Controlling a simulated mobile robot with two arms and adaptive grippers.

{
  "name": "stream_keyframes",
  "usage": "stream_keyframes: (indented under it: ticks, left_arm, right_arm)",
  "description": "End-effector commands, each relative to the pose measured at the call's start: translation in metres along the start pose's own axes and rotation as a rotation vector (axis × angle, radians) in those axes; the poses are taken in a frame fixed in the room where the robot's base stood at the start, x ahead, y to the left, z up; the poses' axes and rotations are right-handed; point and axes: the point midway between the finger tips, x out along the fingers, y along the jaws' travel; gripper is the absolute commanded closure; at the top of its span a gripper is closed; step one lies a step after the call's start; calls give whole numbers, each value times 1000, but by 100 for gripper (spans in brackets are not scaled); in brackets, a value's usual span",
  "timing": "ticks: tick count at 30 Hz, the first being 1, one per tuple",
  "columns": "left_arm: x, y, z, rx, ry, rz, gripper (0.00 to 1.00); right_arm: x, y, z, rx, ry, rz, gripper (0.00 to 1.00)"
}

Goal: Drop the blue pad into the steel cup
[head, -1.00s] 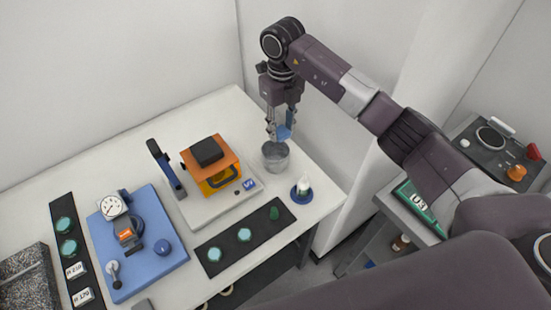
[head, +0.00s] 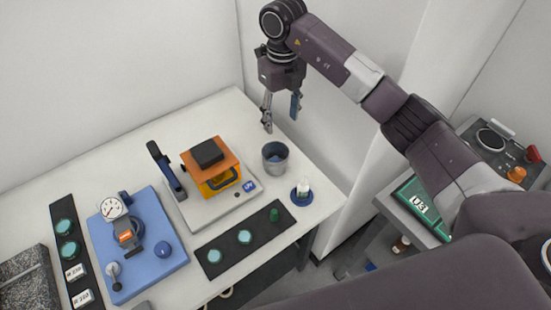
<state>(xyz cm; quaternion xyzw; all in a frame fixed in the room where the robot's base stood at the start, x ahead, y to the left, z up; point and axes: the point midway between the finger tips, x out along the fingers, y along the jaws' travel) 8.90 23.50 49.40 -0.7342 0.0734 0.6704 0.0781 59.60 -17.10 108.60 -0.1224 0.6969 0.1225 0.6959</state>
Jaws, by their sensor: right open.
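The steel cup (head: 275,166) stands upright near the table's back right edge. Blue shows inside it, and this looks like the blue pad (head: 275,156) lying low in the cup, mostly hidden by the rim. My right gripper (head: 281,121) is above the cup, pointing down, with its fingers spread apart and nothing between them. One of its fingers looks bluish on its face. My left gripper is not in view.
A white-based instrument with an orange housing (head: 222,165) stands left of the cup. A small bottle on a blue coaster (head: 302,194) is in front right of it. A black strip with green pieces (head: 236,240) lies nearer. A wall is behind.

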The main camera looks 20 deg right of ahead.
Motion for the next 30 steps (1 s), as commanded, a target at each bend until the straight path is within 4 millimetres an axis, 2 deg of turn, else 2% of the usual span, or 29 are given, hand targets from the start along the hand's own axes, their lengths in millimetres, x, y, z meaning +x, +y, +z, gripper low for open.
stream_keyframes:
  ticks: [1,6,12,27,30]
  left_arm:
    - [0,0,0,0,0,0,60]
    - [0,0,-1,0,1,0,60]
    - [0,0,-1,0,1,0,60]
    - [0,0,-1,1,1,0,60]
    - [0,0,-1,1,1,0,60]
  right_arm:
    - [-14,-1,1,0,-5,-2,49]
    - [-48,-1,0,0,-3,-2,49]
    - [-68,0,0,0,-1,-1,49]
    - [-72,0,0,0,1,0,49]
    - [-69,6,1,-9,-6,16,49]
